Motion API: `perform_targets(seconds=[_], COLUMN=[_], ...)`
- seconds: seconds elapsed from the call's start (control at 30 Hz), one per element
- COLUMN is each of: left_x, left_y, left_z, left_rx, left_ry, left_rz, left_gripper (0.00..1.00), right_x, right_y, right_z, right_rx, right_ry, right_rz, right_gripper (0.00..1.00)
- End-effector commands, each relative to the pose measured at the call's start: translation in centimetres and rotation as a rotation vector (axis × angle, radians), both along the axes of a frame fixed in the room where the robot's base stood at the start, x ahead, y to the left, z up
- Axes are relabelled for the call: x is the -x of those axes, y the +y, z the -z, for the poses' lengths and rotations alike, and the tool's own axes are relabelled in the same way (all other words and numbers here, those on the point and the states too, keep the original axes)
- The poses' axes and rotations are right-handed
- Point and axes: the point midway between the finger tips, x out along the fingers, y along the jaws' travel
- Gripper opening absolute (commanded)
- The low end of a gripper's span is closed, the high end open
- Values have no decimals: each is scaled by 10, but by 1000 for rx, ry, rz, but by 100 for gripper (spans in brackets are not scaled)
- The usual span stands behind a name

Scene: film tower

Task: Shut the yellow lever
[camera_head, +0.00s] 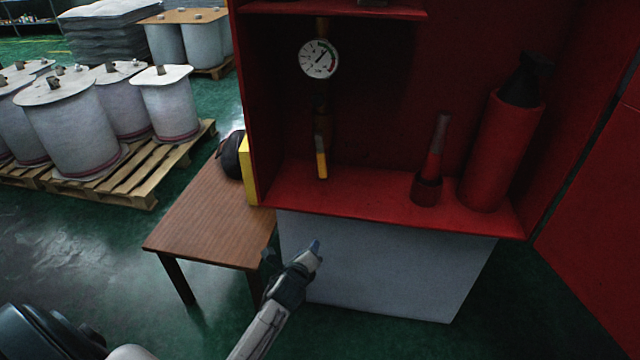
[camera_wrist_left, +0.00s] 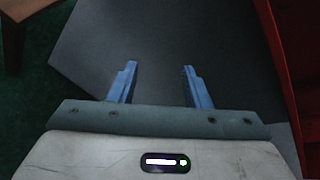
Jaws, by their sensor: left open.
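The yellow lever (camera_head: 321,164) hangs down from a brass-coloured vertical pipe inside the red cabinet (camera_head: 390,200), below a round white gauge (camera_head: 319,59). My left gripper (camera_head: 317,248) is in front of the grey-white base under the cabinet, below and apart from the lever. In the left wrist view its two blue fingers (camera_wrist_left: 160,82) are spread apart with nothing between them, facing the base's plain surface. The lever is not visible in the left wrist view. My right gripper is not in view.
A brown wooden table (camera_head: 205,220) stands left of the cabinet. The cabinet floor's front edge lies between my left gripper and the lever.

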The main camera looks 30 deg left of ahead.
Motion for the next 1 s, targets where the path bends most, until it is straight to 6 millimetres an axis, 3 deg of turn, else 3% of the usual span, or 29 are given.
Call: perform_targets(seconds=[0.03,0.1,0.2,0.3,0.4,0.57,1.0], left_x=[-10,-17,-24,-30,-34,-43,-117], left_y=[0,1,1,1,0,2,24], left_z=[-45,-90,-137,-166,-181,-188,-188], left_rx=[-121,-290,-492,-642,-735,-779,-775], left_ry=[-51,-91,-129,-149,-160,-162,-162], left_rz=[29,62,89,103,112,115,115], left_gripper=[44,44,44,44,44,44,44], right_x=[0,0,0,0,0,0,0], right_y=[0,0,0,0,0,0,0], right_z=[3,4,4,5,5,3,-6], right_rx=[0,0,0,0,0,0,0], right_ry=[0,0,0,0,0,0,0], right_rz=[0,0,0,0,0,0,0], right_gripper=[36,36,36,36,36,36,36])
